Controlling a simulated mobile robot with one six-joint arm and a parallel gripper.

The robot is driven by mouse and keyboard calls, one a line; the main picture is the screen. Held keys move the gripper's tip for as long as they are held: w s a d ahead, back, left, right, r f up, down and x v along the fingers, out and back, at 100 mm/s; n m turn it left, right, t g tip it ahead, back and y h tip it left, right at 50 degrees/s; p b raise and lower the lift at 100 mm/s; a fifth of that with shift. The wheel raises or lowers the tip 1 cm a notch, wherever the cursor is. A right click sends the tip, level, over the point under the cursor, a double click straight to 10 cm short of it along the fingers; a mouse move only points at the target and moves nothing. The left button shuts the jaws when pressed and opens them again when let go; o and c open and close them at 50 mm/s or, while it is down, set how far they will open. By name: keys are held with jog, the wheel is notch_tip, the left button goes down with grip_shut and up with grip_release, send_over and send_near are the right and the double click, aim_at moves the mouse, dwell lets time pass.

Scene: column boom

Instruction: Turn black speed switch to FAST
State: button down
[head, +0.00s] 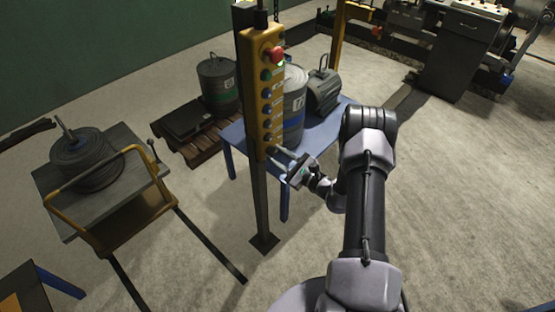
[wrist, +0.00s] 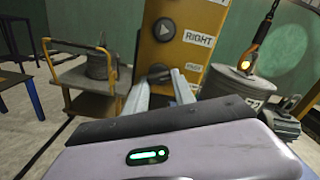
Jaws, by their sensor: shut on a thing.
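The yellow control pendant (head: 249,84) hangs upright on a dark post, with a red button at its top and several coloured buttons below. In the wrist view its lower face (wrist: 187,47) fills the top middle. The black speed switch (wrist: 158,72) sits near the bottom, below a round button with an arrow. Two small labels stand to its right, too small to read surely. My gripper (head: 276,154) is at the pendant's lower end. In the wrist view its two pale fingers (wrist: 163,80) are shut on the switch and hide part of it. I cannot tell the switch's setting.
A blue table (head: 318,139) with a grey drum (head: 294,103) and a motor (head: 324,91) stands behind the pendant. A cart (head: 117,199) with a cable coil stands at the left. A pallet (head: 190,146) with another drum lies farther back. Floor at the right is clear.

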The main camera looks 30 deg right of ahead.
jog(key=shift+n+b, duration=1.2)
jog(key=shift+n, duration=0.7)
jog(key=shift+d, duration=0.1)
jog(key=c, duration=1)
grip_release()
jog(key=shift+c, duration=0.2)
jog(key=p+v, duration=0.2)
jog(key=v, duration=1.5)
jog(key=shift+s+p, duration=0.2)
jog(key=shift+p, duration=0.2)
jog(key=shift+r, duration=0.15)
